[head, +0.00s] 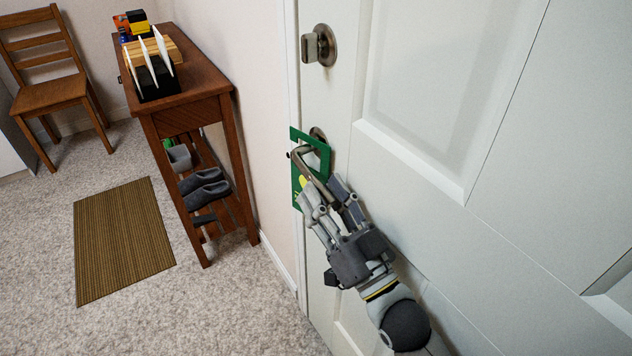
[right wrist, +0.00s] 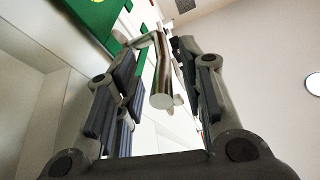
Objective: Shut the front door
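The white panelled front door (head: 430,90) fills the right of the head view. I cannot tell whether it is fully closed or slightly ajar. Its metal lever handle (head: 308,166) sits near the door's left edge, with a green door hanger (head: 296,188) hung around it. My right gripper (head: 322,190) is at the handle. In the right wrist view, the handle (right wrist: 162,80) lies between the spread fingers of my right gripper (right wrist: 155,62), with gaps on both sides. The green hanger (right wrist: 92,14) shows at upper left there. My left gripper is not in view.
A round deadbolt knob (head: 319,46) is above the handle. A brown wooden console table (head: 200,88) holding a letter rack and other items, with shoes below, stands against the wall left of the door. A striped mat (head: 122,240) and a chair (head: 48,95) are farther left. Carpet between is clear.

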